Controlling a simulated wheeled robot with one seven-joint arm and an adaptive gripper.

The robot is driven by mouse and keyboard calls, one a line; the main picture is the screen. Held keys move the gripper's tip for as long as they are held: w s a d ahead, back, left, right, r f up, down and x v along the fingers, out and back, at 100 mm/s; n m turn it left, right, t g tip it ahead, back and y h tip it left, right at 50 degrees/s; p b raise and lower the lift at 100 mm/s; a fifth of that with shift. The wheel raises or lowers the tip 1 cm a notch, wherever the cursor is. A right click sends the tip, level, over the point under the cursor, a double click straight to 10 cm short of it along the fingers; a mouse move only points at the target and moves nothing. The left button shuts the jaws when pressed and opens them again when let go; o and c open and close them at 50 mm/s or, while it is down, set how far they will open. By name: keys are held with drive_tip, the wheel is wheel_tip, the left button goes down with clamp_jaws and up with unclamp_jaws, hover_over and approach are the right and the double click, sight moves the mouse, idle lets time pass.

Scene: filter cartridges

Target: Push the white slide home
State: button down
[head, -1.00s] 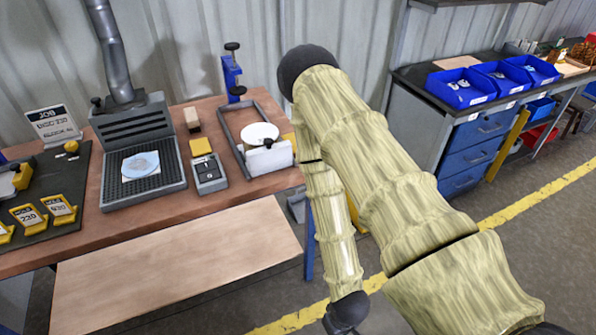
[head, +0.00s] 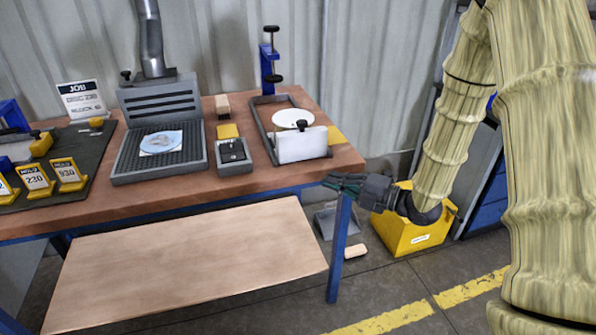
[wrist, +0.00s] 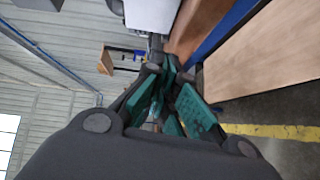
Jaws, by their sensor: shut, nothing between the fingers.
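The white slide (head: 301,146) is an upright white plate with a dark knob, at the front end of a grey frame (head: 262,132) on the right part of the workbench. A white round disc (head: 293,118) lies inside the frame behind the slide. My gripper (head: 332,182) is shut and empty, in front of the bench's right front edge, below and to the right of the slide and apart from it. In the wrist view my gripper's green finger pads (wrist: 165,95) are together, and a pale block, possibly the slide, shows at the top edge.
A blue clamp stand (head: 268,62) rises behind the frame. A small grey box (head: 233,156) and a grated grey tray (head: 130,165) stand to the left. A yellow bin (head: 412,235) is on the floor beside the bench leg (head: 340,245).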

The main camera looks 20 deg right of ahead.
drive_tip(key=r+n+y, duration=0.1)
drive_tip(key=r+n, duration=0.1)
approach(281, 152)
drive_tip(key=s+a, duration=0.1)
drive_tip(key=a, duration=0.1)
drive_tip(key=w, duration=0.1)
drive_tip(key=w+a+p, duration=0.1)
drive_tip(key=w, duration=0.1)
drive_tip(key=shift+a+r, duration=0.1)
drive_tip(key=shift+w, duration=0.6)
